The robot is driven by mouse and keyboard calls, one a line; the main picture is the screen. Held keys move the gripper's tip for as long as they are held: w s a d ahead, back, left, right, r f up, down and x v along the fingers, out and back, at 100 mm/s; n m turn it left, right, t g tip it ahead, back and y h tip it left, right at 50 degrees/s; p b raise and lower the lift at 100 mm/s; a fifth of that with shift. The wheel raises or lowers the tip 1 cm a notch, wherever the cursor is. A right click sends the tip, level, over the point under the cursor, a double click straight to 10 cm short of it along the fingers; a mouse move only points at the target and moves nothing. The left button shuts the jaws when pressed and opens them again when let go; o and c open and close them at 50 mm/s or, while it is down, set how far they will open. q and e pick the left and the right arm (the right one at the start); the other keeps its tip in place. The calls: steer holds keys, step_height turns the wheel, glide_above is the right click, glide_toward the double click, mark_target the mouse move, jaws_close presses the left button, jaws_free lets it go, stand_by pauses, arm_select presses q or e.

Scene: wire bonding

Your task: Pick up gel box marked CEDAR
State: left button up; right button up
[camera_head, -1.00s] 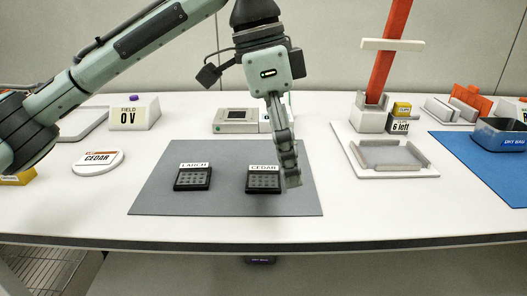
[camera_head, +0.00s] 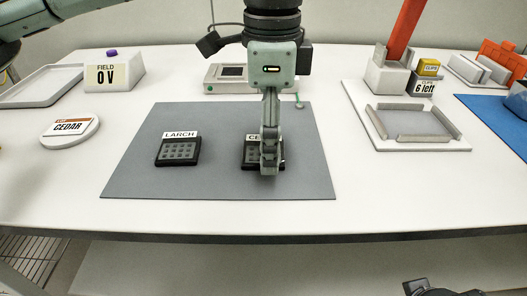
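The gel box marked CEDAR (camera_head: 250,154) is a black tray with a grid of pockets and a white label. It lies on the grey mat (camera_head: 220,183), right of centre. My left gripper (camera_head: 269,170) points down over its right part and hides much of its label and pockets. The fingers are seen edge-on, so their opening and any contact with the box cannot be told. A similar box marked LARCH (camera_head: 178,151) lies to the left on the mat. A dark part at the bottom right edge may be my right gripper (camera_head: 440,288); its fingers do not show clearly.
A round white CEDAR sign (camera_head: 70,129) and a FIELD 0 V block (camera_head: 114,72) stand left. A grey device (camera_head: 228,80) is behind the mat. A white framed tray (camera_head: 415,128), clip boxes (camera_head: 425,85) and a blue mat (camera_head: 500,118) are right.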

arm_select(q)
steer(key=shift+f, duration=0.2)
steer(key=c, duration=1.2)
steer(key=shift+c, duration=0.3)
steer(key=shift+r, duration=0.15)
